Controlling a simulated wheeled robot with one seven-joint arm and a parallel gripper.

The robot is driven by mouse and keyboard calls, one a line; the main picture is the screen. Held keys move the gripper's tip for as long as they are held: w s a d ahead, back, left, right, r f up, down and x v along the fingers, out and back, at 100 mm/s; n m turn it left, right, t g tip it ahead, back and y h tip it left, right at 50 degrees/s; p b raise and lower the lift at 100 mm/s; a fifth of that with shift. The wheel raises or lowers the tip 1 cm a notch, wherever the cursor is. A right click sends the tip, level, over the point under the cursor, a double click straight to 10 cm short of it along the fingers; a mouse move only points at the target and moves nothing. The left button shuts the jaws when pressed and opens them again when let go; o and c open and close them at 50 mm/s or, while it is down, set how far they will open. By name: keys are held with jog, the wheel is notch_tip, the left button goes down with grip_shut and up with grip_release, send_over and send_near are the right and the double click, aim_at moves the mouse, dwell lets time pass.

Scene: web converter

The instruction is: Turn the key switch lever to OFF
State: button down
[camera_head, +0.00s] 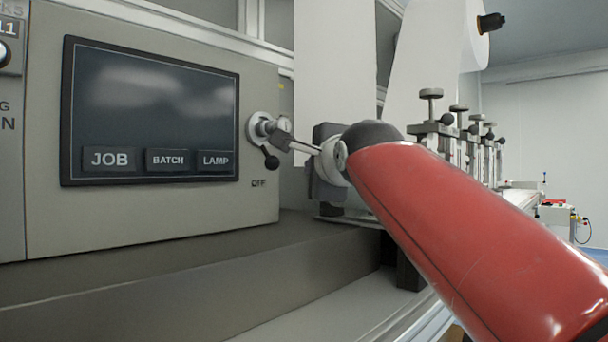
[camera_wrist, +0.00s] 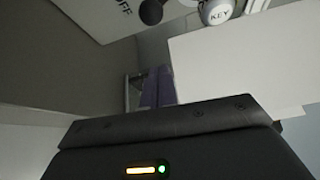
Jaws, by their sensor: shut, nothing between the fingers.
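The key switch (camera_head: 260,128) is a round grey hub on the right edge of the control panel. Its short lever ends in a black ball (camera_head: 271,161) that hangs down and slightly right of the hub, above the OFF label (camera_head: 258,183). My gripper (camera_head: 291,143) is shut and empty, just right of the lever; contact cannot be told. In the wrist view, the ball (camera_wrist: 151,12), the white KEY cap (camera_wrist: 217,10) and part of the OFF label (camera_wrist: 122,10) show at the top edge.
A dark screen (camera_head: 150,110) with JOB, BATCH and LAMP buttons fills the panel left of the switch. A grey ledge (camera_head: 180,262) runs below. White web (camera_head: 332,70) hangs behind my gripper. Several clamp knobs (camera_head: 430,94) stand farther right.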

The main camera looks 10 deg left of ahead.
jog(key=v, duration=0.4)
jog(key=shift+s, duration=0.1)
jog(key=shift+d, duration=0.1)
dwell(0.3)
